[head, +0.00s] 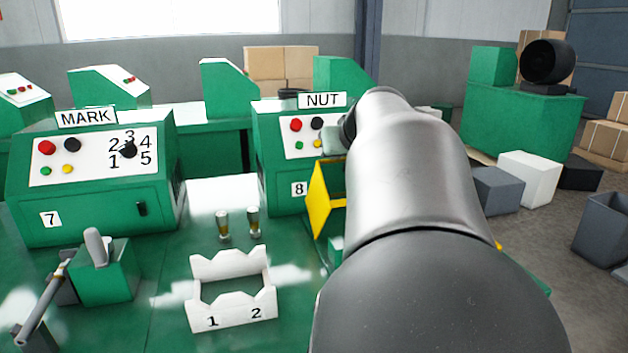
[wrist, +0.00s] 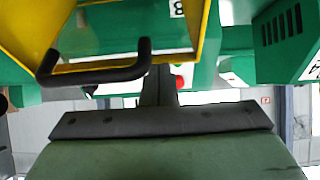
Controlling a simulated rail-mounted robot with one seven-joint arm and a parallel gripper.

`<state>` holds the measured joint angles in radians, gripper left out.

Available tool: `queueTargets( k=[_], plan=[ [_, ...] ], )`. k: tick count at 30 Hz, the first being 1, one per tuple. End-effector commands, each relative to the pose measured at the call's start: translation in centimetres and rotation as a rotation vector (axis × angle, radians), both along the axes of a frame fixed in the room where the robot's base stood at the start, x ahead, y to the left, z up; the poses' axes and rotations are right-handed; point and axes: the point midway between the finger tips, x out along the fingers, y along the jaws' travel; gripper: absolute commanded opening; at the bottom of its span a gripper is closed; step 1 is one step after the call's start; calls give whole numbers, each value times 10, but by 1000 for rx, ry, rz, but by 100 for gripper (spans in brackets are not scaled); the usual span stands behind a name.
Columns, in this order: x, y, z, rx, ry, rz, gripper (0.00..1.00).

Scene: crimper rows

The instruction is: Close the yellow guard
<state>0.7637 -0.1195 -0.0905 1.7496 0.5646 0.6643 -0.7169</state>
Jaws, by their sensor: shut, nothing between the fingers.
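The yellow guard (head: 319,199) stands at the front of the green machine labelled NUT, number 8. In the head view its right part is hidden behind my arm. In the wrist view the guard (wrist: 207,40) fills the upper left, with a black bar handle (wrist: 95,74) on its edge. My gripper (wrist: 160,75) is shut and empty, its fingers pointing up beside the right end of the handle. I cannot tell whether they touch the handle or the guard. The guard appears to stand out from the machine, swung open.
The NUT machine (head: 280,170) has buttons on its panel. The MARK machine (head: 95,190) stands to its left. A white numbered holder (head: 232,312), two small fittings (head: 238,224) and a lever device (head: 105,270) are on the green bench. Boxes (head: 530,175) stand on the floor at right.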

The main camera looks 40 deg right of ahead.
Motion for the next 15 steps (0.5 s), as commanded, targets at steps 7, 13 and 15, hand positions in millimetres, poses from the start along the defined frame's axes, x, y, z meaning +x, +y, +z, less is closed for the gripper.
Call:
queueTargets(
  k=[7,13,15],
  plan=[
    [-23,7,-12,-44,-92,-7,0],
    [-32,11,-10,-63,-131,-7,0],
    [-34,11,-10,-66,-139,-8,0]
  ],
)
